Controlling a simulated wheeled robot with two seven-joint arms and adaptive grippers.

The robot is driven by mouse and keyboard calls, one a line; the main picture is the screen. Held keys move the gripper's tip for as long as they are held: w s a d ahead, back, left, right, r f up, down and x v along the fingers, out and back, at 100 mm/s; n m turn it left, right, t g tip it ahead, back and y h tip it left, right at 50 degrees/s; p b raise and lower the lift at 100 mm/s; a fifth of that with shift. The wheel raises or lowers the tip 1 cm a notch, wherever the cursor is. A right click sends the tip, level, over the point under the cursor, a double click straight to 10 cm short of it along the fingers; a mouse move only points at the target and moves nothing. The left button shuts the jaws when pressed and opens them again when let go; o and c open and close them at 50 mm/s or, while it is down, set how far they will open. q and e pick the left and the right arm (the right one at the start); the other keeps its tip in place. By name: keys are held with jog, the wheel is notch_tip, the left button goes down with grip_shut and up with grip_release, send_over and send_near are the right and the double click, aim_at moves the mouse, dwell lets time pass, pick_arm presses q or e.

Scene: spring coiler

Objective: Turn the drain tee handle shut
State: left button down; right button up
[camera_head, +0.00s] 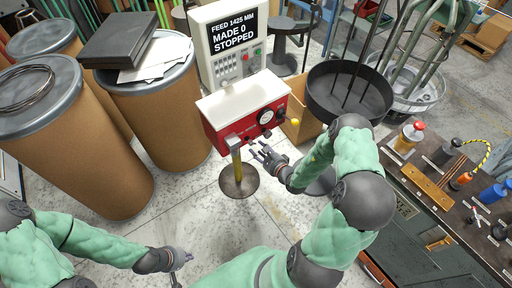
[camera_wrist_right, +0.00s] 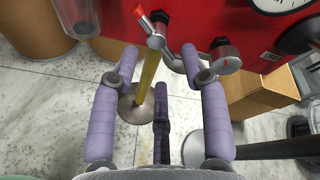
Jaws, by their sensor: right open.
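The red machine (camera_head: 245,118) with a white top stands beyond my right gripper (camera_head: 257,151). In the right wrist view, a grey fitting with a red-tipped lever (camera_wrist_right: 150,26), perhaps the drain tee handle, sits above a yellow post (camera_wrist_right: 148,76). A round grey knob (camera_wrist_right: 226,60) with a red mark is to its right. My right gripper (camera_wrist_right: 160,62) is open, its purple fingers spread below the machine's front. I see nothing held between them; contact with the fitting cannot be told. My left gripper (camera_head: 179,260) hangs low over the floor, away from the machine; its fingers are too small to read.
Large brown drums (camera_head: 75,140) stand at the left. A display (camera_head: 232,42) reads "MADE 0 STOPPED". A black round pan (camera_head: 345,95) and a cardboard box (camera_head: 300,125) are right of the machine. A tool bench (camera_head: 440,190) fills the right. Pale floor is free in front.

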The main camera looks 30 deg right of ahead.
jog(key=v, duration=0.8)
jog(key=shift+s, duration=0.4)
jog(key=shift+r, duration=0.1)
